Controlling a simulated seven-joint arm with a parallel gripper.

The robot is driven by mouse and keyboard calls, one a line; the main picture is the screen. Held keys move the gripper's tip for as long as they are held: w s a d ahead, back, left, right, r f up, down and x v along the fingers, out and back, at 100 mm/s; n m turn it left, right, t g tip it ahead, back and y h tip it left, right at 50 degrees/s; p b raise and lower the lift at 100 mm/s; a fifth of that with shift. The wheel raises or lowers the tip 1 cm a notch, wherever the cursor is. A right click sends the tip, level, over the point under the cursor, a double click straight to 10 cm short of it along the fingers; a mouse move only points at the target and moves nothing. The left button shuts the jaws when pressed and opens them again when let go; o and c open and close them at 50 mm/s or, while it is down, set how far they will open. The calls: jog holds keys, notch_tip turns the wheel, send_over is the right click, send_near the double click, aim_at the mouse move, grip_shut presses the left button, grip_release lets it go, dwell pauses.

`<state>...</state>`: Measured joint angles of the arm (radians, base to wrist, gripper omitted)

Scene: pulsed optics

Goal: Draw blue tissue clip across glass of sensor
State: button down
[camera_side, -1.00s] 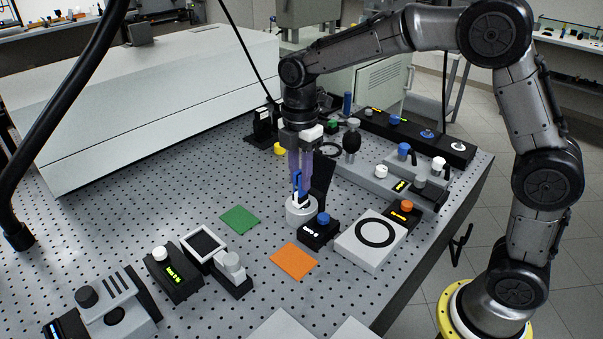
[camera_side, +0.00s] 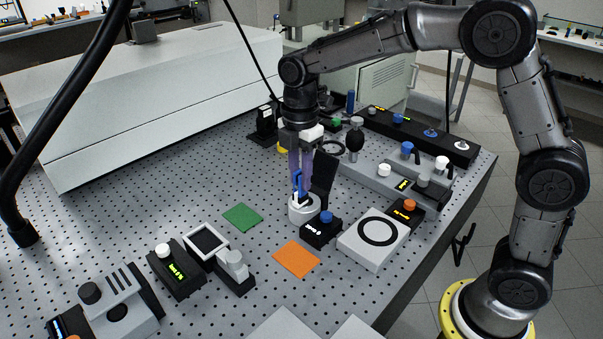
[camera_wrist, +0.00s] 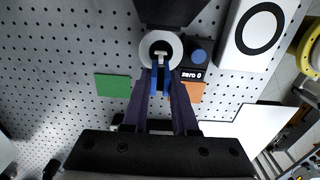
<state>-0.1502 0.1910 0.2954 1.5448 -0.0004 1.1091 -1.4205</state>
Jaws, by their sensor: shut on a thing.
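My gripper (camera_side: 300,170) points down with its purple fingers closed on the blue tissue clip (camera_side: 298,184). In the wrist view the fingers come down on both sides of the clip (camera_wrist: 160,80). Its pale tip reaches over a round white cup-like holder (camera_side: 302,213), which shows in the wrist view as a white ring with a dark middle (camera_wrist: 146,53). I cannot tell whether the tip touches it. A framed dark square window (camera_side: 207,241) on a black base stands at left front; I cannot tell which piece is the sensor.
A black box with a blue knob (camera_side: 326,217), reading zero, stands right beside the holder, and a black upright plate (camera_side: 325,172) behind it. A white block with a black ring (camera_side: 375,238) is further right. Green (camera_side: 242,216) and orange (camera_side: 296,259) squares lie flat nearby.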

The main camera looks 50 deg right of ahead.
jog(key=shift+r, duration=3.5)
